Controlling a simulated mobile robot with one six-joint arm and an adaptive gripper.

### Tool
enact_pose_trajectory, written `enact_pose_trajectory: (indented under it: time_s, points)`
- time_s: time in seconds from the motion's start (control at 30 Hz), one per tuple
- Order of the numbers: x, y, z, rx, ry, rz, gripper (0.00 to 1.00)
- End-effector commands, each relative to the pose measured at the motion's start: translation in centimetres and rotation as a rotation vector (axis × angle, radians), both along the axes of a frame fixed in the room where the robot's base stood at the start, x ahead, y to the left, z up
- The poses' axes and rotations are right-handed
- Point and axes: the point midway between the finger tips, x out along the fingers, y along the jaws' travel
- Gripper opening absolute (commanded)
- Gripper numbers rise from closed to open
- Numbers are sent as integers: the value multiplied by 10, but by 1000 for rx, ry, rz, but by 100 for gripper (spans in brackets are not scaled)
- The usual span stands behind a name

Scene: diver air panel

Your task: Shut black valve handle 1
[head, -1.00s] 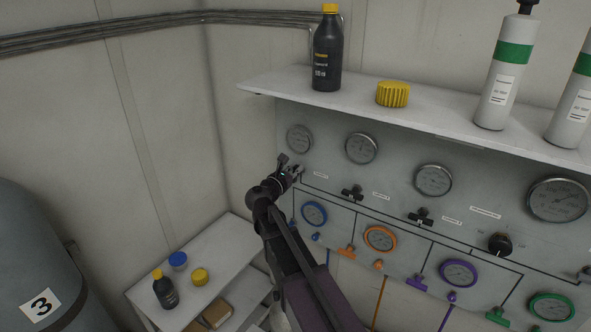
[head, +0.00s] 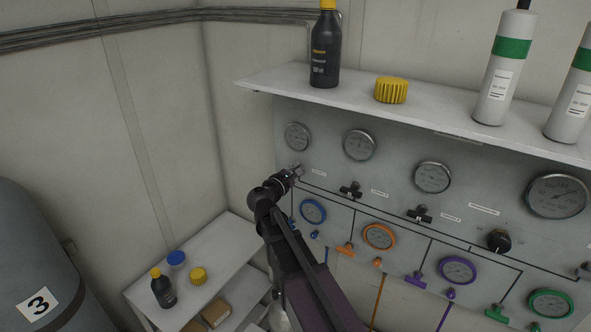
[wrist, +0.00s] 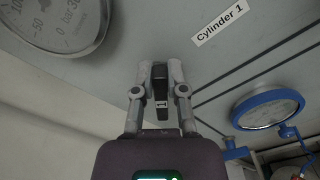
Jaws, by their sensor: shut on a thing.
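The black valve handle 1 (wrist: 160,78) shows in the wrist view as a dark bar between my two grey fingertips, beside the label "Cylinder 1" (wrist: 219,25). My gripper (wrist: 160,72) is shut on the handle, with a finger on each side of it. In the head view my gripper (head: 294,171) is at the left end of the panel (head: 330,170), below the leftmost gauge (head: 298,137). My gripper hides the handle there, and its exact turn on the valve is hard to tell.
Two more black handles (head: 351,190) (head: 421,215) stand to the right on the panel. A blue-rimmed gauge (head: 313,212) is just below my gripper. A shelf (head: 300,86) with a dark bottle (head: 325,50) and yellow cap (head: 390,90) juts out above.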

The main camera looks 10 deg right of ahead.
Motion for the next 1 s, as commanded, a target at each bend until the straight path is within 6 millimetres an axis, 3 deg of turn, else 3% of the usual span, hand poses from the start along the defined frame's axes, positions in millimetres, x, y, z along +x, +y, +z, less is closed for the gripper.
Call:
enact_pose_trajectory:
  time_s: [0.6,1.0]
  points:
    - [-5,-5,-13,409,-408,1,0]
    - [-5,-5,-17,576,-575,2,0]
